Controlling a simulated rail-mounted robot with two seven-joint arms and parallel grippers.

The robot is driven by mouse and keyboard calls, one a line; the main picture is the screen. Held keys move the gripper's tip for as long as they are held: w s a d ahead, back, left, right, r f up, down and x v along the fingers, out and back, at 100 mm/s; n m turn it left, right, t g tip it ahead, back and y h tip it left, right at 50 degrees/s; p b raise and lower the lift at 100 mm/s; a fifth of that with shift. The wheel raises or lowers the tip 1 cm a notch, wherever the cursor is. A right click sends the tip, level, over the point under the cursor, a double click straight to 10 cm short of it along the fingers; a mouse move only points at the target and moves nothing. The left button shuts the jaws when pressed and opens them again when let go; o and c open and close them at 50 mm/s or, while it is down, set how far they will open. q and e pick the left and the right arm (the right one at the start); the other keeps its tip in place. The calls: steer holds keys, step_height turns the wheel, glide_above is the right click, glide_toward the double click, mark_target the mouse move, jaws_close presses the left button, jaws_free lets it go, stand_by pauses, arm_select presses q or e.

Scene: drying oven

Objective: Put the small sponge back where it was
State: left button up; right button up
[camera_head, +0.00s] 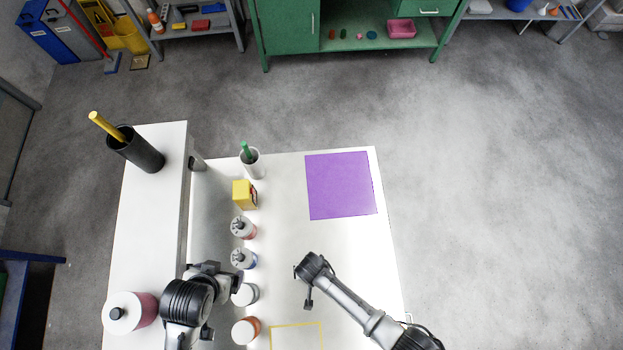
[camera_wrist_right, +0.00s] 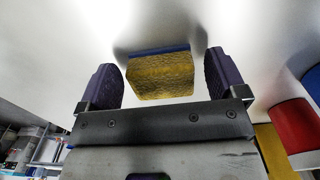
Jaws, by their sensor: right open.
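The small sponge (camera_wrist_right: 160,77), yellow with a blue layer along its far edge, shows in the right wrist view. It lies between the two spread fingers of my right gripper (camera_wrist_right: 162,66), with a visible gap on each side. In the head view my right gripper (camera_head: 301,270) is over the white table, right of the bottles; I cannot make out the sponge there. My left gripper (camera_head: 209,270) is at the lower left by the bottle row, and its jaws are not clear.
A purple mat (camera_head: 340,185) lies at the table's back right. A yellow box (camera_head: 243,195), a white cup (camera_head: 253,165) and several bottles stand along the table's left side. A yellow outline (camera_head: 296,324) marks the front. The table's middle is clear.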

step_height(320, 180, up, 10)
steer(key=shift+f+p, duration=0.1)
steer(key=shift+p, duration=0.6)
steer(key=shift+r, duration=0.9)
steer(key=s+d+r+t, duration=0.1)
steer(key=d+r, duration=0.7)
steer(key=d, duration=0.3)
steer(key=s+d+r+n+t, duration=0.1)
steer(key=d+r+t, duration=0.1)
steer(key=d+r, duration=0.7)
steer(key=shift+d+r+t, duration=0.2)
steer(key=shift+d+t, duration=0.1)
steer(key=shift+d, duration=0.55)
